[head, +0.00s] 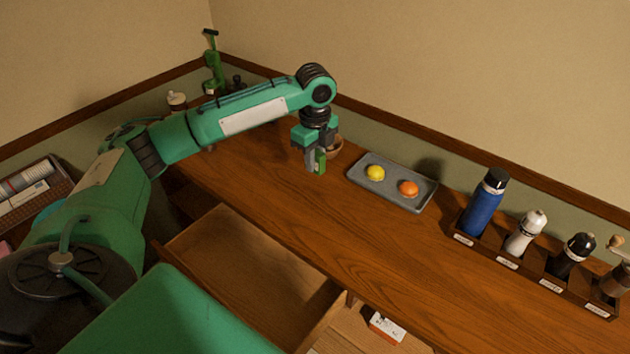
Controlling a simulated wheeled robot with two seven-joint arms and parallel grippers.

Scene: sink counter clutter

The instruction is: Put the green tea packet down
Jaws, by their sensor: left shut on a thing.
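My left gripper (314,160) points down over the counter, left of the grey tray. It is shut on the green tea packet (321,163), a small green upright shape between its fingers. The packet is at or just above the wooden counter (270,165); I cannot tell whether it touches. My right gripper is not in view.
A grey tray (411,204) holds a yellow fruit (375,173) and an orange fruit (408,188). A brown bowl (335,147) stands behind the gripper. A labelled rack (486,254) holds a blue bottle (484,205) and shakers. An open drawer (250,265) is below; the counter front is clear.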

